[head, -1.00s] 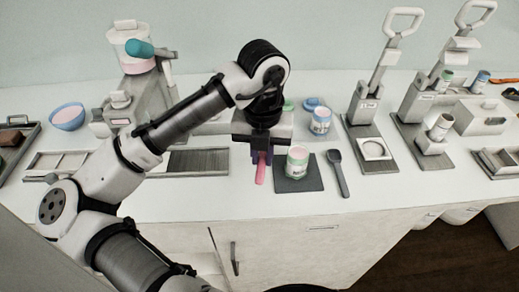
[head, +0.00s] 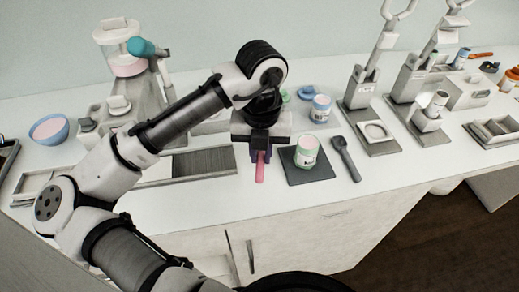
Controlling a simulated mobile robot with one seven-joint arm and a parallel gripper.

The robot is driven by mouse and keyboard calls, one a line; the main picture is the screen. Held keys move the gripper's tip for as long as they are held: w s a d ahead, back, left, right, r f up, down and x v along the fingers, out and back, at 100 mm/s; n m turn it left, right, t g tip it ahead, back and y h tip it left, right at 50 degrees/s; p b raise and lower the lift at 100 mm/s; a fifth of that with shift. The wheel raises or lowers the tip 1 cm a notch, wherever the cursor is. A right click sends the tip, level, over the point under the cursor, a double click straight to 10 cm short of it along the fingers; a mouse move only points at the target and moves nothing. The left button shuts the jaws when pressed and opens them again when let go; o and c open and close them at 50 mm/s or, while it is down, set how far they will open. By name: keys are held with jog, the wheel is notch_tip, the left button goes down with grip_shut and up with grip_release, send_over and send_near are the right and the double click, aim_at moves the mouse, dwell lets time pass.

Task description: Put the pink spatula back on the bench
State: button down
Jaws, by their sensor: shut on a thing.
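The pink spatula (head: 260,172) hangs from my gripper (head: 258,155), which is shut on it. Only the lower pink part shows; the rest is hidden by the gripper and my wrist. The spatula is over the front part of the white bench (head: 206,204), just left of a dark square mat. I cannot tell whether its tip touches the bench top.
A green-and-pink jar (head: 306,151) stands on the dark mat (head: 311,176), close right of the spatula. A dark spoon (head: 346,158) lies right of it. Bare bench lies in front.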

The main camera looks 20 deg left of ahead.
jog(key=shift+f+b, duration=2.05)
jog(key=shift+f, duration=0.4)
jog(key=shift+f, duration=0.15)
jog(key=shift+f, duration=0.25)
jog(key=shift+f+b, duration=0.4)
jog(key=c, duration=1.3)
grip_release()
jog(key=shift+r, duration=0.15)
notch_tip(320, 180, up, 14)
jog(key=shift+f, duration=0.15)
